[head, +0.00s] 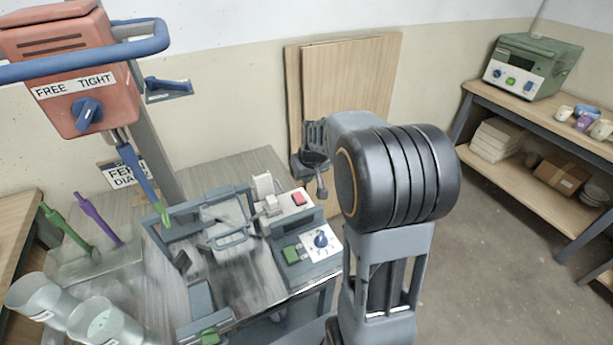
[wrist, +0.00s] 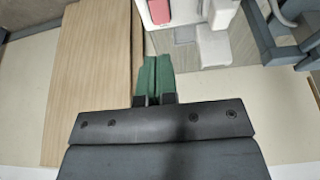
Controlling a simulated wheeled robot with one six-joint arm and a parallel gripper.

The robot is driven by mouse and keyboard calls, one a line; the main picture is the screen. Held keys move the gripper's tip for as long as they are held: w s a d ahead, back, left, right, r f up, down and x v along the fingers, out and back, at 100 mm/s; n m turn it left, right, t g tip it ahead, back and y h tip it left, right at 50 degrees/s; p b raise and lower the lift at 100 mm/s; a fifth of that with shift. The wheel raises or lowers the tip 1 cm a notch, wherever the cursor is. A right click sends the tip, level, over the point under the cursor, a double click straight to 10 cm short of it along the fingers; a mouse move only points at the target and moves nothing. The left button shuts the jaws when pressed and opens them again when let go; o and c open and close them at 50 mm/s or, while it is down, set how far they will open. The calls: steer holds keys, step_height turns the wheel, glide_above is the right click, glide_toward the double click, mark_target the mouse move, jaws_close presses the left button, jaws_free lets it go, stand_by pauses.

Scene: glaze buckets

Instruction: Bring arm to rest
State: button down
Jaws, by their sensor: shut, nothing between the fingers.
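My arm is raised and folded in front of the head camera, its large dark joint covering part of the view. My gripper (head: 321,186) hangs in the air at the arm's far end, beside the right edge of the machine on the table and in front of the leaning boards. In the wrist view its two green fingers (wrist: 156,72) lie together along a middle seam, with nothing between them. No object is held.
A worktable (head: 268,165) carries a machine with a control box (head: 303,250). Wooden boards (head: 345,75) lean on the wall. A red switch box (head: 65,65) hangs at the left near cups (head: 100,325). A shelf (head: 530,185) stands right; open floor lies between.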

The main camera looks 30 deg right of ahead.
stand_by(0.3)
steer(key=s, duration=0.1)
steer(key=s+f+m+g, duration=0.1)
steer(key=s+a, duration=0.1)
steer(key=shift+s+f, duration=0.25)
steer(key=s+a+r+p, duration=0.2)
steer(key=s+a+r, duration=0.3)
steer(key=s, duration=0.2)
steer(key=s+a+r+n+p, duration=0.1)
steer(key=s+a+r+p, duration=0.2)
steer(key=s+a+r, duration=0.2)
steer(key=s+r, duration=0.1)
steer(key=s, duration=0.1)
steer(key=shift+s+r+t, duration=0.3)
steer(key=shift+s+t, duration=0.1)
steer(key=c, duration=1.8)
jaws_free()
